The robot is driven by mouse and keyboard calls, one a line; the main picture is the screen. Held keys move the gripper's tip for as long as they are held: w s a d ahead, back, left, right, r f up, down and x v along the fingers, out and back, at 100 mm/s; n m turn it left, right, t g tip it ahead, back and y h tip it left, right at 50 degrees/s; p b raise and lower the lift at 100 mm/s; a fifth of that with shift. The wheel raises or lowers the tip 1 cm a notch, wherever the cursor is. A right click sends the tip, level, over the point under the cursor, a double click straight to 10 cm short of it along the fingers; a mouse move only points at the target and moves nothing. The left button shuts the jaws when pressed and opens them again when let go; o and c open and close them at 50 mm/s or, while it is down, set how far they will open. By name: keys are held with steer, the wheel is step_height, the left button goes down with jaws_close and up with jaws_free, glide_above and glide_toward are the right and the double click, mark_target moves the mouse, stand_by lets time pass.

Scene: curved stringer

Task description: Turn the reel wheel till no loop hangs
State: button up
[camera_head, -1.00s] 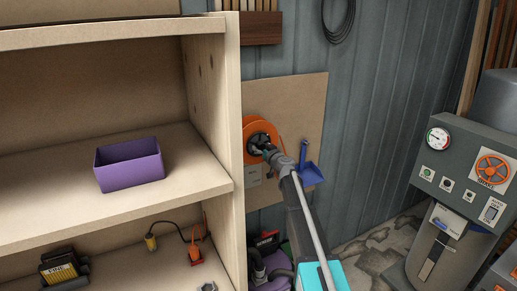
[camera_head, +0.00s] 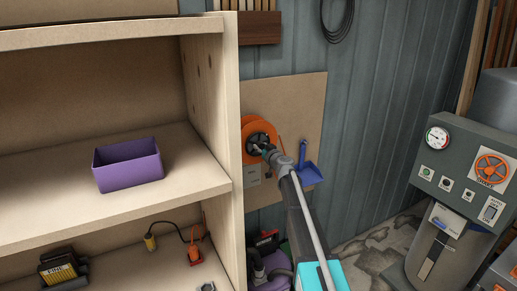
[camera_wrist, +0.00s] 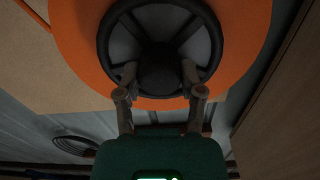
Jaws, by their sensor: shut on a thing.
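The orange reel (camera_head: 250,130) is mounted on a tan board on the wall, just right of the shelf. Its dark spoked wheel (camera_wrist: 160,20) faces the wrist camera, with the orange disc (camera_wrist: 255,40) around it. My gripper (camera_wrist: 160,72) is shut on the wheel, with one finger on each side of its dark middle. In the head view my gripper (camera_head: 259,149) covers part of the wheel. A short orange strip (camera_wrist: 33,14) shows at the wrist view's upper left; I cannot tell whether it is the reel's cord. No hanging loop is clearly visible.
The wooden shelf's side (camera_head: 229,130) stands close left of the reel. A purple bin (camera_head: 129,166) sits on the shelf. A blue dustpan-like object (camera_head: 308,170) hangs right of the reel. A grey machine (camera_head: 460,165) with a gauge stands at the right.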

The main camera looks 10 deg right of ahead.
steer(key=shift+s+a+m, duration=0.1)
steer(key=shift+a+m, duration=0.05)
steer(key=shift+m, duration=0.25)
steer(key=m, duration=1.4)
steer(key=shift+f, duration=0.1)
steer(key=m, duration=0.5)
steer(key=shift+s, duration=0.1)
steer(key=o, duration=1)
steer(key=shift+o, duration=0.8)
